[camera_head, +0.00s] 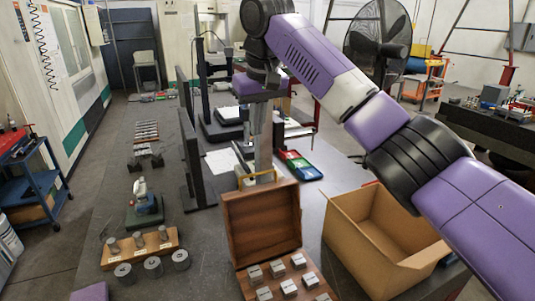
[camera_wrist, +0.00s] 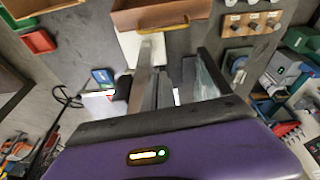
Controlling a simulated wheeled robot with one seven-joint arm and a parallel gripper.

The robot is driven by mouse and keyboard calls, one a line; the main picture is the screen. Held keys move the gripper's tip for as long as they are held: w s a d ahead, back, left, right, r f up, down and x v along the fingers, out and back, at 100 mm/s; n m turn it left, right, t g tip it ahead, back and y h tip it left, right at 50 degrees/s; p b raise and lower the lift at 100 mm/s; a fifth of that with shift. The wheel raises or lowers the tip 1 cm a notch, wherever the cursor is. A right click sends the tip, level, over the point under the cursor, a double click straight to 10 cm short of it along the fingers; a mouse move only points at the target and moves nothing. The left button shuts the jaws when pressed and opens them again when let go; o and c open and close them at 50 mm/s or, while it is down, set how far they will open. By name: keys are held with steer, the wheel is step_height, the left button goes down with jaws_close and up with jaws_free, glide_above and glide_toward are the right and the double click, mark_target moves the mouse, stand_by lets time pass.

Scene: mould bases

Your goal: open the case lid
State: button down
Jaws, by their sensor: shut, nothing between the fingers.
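The wooden case stands on the grey table in the head view. Its brown lid (camera_head: 262,222) is raised, standing steeply above the case body (camera_head: 290,278), which holds several metal blocks (camera_head: 288,286). A yellow handle (camera_head: 258,178) is on the lid's upper edge. My gripper (camera_head: 264,170) is shut and empty, pointing down just behind that edge; its tips are partly hidden by the lid and handle. In the wrist view the lid (camera_wrist: 180,14) and handle (camera_wrist: 163,25) lie just beyond my gripper (camera_wrist: 153,45). I cannot tell whether they touch.
An open cardboard box (camera_head: 372,235) stands right of the case. A wooden block with metal cylinders (camera_head: 140,247) is on the left. Dark upright panels (camera_head: 190,150) stand left of my gripper.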

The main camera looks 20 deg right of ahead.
step_height(320, 180, down, 10)
steer(key=s+m+p, duration=0.1)
steer(key=s+p, duration=0.1)
steer(key=p, duration=0.2)
steer(key=shift+a+r, duration=0.15)
steer(key=shift+r, duration=0.1)
stand_by(0.3)
steer(key=shift+f, duration=0.15)
